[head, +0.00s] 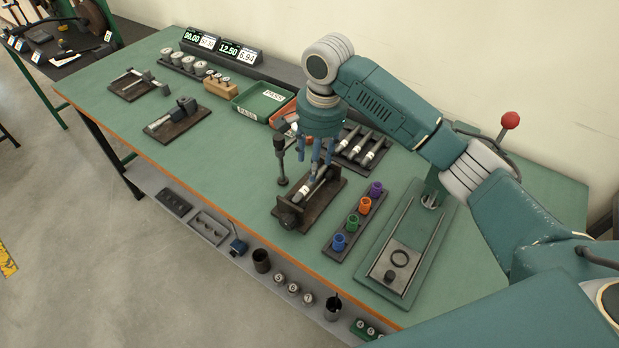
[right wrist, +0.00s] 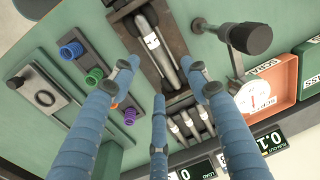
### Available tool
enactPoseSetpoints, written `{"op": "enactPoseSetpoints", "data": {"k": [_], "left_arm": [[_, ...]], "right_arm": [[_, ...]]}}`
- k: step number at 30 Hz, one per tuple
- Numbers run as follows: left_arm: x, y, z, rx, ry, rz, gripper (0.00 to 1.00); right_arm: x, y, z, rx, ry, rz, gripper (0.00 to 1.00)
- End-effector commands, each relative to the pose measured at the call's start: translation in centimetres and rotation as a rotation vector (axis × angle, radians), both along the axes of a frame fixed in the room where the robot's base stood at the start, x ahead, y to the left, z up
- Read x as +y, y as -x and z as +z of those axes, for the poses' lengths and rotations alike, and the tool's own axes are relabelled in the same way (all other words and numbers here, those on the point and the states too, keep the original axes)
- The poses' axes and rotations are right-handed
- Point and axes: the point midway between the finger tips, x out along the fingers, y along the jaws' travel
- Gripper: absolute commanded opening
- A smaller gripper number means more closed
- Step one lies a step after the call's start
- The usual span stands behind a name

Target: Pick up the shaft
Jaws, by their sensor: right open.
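A grey metal shaft (head: 312,188) with a white label lies in a dark bench fixture (head: 291,216). In the right wrist view the shaft (right wrist: 154,42) lies along its fixture, just beyond the fingertips. My right gripper (head: 316,164) points down over the fixture with its blue fingers spread. In the wrist view the fingers of the right gripper (right wrist: 160,78) are apart with nothing held between them; fingertip contact with the shaft cannot be told. Several similar labelled shafts (head: 367,157) lie in a dark rack behind. My left gripper is out of view.
A dark upright stand (head: 282,165) is close left of the gripper. A rack of coloured rings (head: 351,222) and a green slide fixture (head: 405,262) are to the right. Green (head: 258,104) and red bins are behind.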

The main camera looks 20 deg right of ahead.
Motion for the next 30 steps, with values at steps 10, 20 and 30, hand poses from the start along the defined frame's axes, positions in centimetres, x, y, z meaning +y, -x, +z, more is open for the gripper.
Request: {"op": "enactPoseSetpoints", "data": {"k": [10,20,30], "left_arm": [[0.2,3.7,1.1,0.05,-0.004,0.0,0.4],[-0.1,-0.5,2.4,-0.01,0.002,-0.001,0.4],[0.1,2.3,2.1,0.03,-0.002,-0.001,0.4]], "right_arm": [[-0.3,0.0,-3.3,0.003,0.003,-0.001,0.46],[-0.2,-0.2,-7.1,-0.002,0.001,0.0,0.46],[-0.2,-0.2,-7.1,-0.003,0.0,0.001,0.19]]}}
